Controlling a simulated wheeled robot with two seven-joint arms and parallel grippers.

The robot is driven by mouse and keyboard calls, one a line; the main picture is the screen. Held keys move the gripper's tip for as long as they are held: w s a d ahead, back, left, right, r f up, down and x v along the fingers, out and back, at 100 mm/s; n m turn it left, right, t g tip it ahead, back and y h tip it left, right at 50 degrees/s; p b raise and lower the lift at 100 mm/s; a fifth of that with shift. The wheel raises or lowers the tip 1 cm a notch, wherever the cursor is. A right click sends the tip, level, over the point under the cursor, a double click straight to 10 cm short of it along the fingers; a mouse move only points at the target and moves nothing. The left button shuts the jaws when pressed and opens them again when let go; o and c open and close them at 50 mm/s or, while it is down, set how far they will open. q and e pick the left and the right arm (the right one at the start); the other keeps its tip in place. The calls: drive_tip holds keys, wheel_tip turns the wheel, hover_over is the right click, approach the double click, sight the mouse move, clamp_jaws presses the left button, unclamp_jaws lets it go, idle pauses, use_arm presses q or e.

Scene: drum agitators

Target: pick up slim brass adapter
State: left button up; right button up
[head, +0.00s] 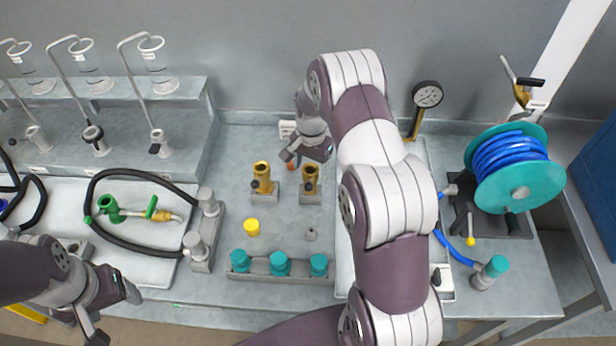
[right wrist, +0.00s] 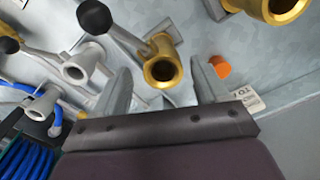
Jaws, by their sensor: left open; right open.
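Two upright brass fittings stand on small grey bases at the bench middle in the head view: a left one (head: 262,176) and a right one (head: 310,178). The right one shows in the right wrist view as an open-ended brass tube (right wrist: 162,70) with a grey lever and black ball. The left one (right wrist: 275,8) is cut by that frame's top edge. The right one looks narrower there, but I cannot be sure which is the slim brass adapter. My right gripper (head: 305,157) is open, just behind the fittings, fingers spanning the right one in its wrist view without visible contact. My left gripper (head: 115,312) is open and empty at lower left.
An orange piece (right wrist: 220,67) lies near my right gripper. A yellow cap (head: 252,227) and a rack with teal caps (head: 280,278) lie in front. A blue hose reel (head: 515,170) is at right. A tray with a black hose (head: 135,245) is at left. My right arm covers the centre-right bench.

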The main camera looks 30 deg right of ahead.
sight(310, 180)
drive_tip(key=shift+w+a+f+p, duration=0.1)
drive_tip(key=shift+w+f+p, duration=0.1)
drive_tip(key=shift+f+p, duration=0.3)
drive_tip(key=shift+w+a+f+p, duration=0.1)
drive_tip(key=shift+w+f+p, duration=0.1)
drive_tip(key=shift+f, duration=0.5)
drive_tip(key=f, duration=0.1)
drive_tip(key=f+p, duration=0.1)
drive_tip(key=f, duration=0.1)
drive_tip(key=shift+s, duration=0.35)
drive_tip(key=shift+s+f, duration=0.1)
drive_tip(key=shift+f, duration=0.15)
drive_tip(key=shift+d+f, duration=0.1)
drive_tip(key=shift+w+f, duration=0.1)
drive_tip(key=shift+w, duration=0.1)
drive_tip(key=c, duration=1.2)
use_arm(q)
drive_tip(key=r, duration=0.2)
drive_tip(key=shift+w+r, duration=0.2)
drive_tip(key=shift+r, duration=0.15)
use_arm(e)
drive_tip(key=shift+s, duration=0.1)
use_arm(q)
drive_tip(key=shift+f, duration=0.1)
